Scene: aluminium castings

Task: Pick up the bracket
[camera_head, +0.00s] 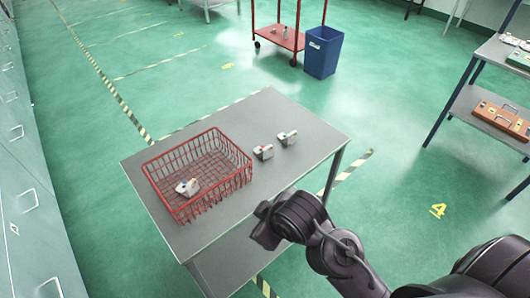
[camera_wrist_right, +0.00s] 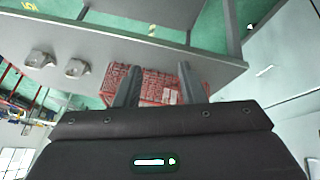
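Two small grey metal brackets stand on the grey table, one nearer the basket (camera_head: 264,152) and one to its right (camera_head: 287,138). A third bracket (camera_head: 187,187) lies inside the red wire basket (camera_head: 240,178). In the right wrist view, the two table brackets show at the left (camera_wrist_right: 40,59) (camera_wrist_right: 76,68). My right gripper (camera_head: 262,224) is above the table's front right part, apart from the brackets. In the right wrist view its two fingers (camera_wrist_right: 158,78) are spread with nothing held between them; the basket shows beyond them. My left gripper is out of view.
The grey table (camera_head: 275,105) has clear room behind and around the two brackets. A blue bin (camera_head: 323,55) and a red trolley (camera_head: 280,38) stand on the green floor behind. A shelf with cases (camera_head: 500,118) is at the right.

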